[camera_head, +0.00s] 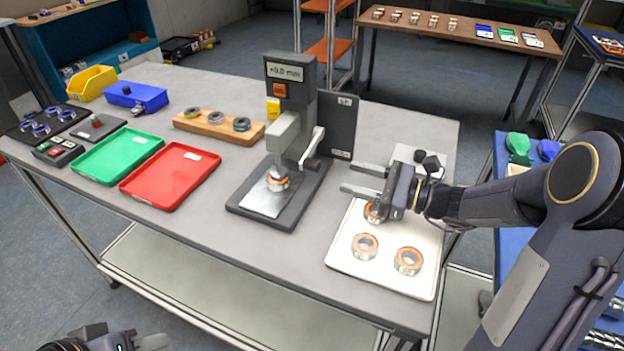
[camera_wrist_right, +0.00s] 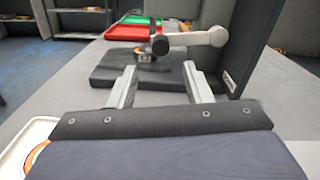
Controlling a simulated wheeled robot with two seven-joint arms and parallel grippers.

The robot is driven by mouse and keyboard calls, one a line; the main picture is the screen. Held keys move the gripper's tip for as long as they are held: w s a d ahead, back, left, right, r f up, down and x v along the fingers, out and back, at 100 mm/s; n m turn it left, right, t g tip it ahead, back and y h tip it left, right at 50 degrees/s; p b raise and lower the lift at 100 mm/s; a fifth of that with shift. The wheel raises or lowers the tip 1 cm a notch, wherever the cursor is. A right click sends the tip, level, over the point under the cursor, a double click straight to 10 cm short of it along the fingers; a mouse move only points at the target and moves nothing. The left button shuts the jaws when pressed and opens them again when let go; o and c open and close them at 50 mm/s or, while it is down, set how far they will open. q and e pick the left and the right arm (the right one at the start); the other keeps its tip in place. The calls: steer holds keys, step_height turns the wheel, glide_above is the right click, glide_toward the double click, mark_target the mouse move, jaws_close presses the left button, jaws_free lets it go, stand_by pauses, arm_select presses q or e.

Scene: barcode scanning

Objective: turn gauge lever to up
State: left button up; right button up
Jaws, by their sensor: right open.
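The gauge (camera_head: 290,95) is a dark grey stand with a display reading +0.0 mm. Its lever (camera_head: 318,135) is on the right side, a light arm with a dark knob. In the right wrist view the lever (camera_wrist_right: 190,40) lies roughly level, running from a pale round hub to the dark knob. An orange-rimmed ring (camera_head: 277,182) sits on the gauge's plate. My right gripper (camera_head: 347,178) is open and empty, right of the gauge, fingers pointing toward it and apart from the lever. My left gripper (camera_head: 122,340) is partly cut off at the bottom left.
A white tray (camera_head: 345,262) with several orange-rimmed rings lies below my right gripper. A dark panel (camera_head: 335,120) stands behind the lever. Red (camera_head: 160,190) and green (camera_head: 105,160) trays and a wooden ring holder (camera_head: 190,127) are left of the gauge.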

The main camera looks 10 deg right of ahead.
mark_target(319, 168)
steer(key=p+x, duration=0.1)
steer(key=x, duration=0.6)
steer(key=shift+w+a, duration=0.3)
steer(key=shift+c, duration=0.2)
jaws_close()
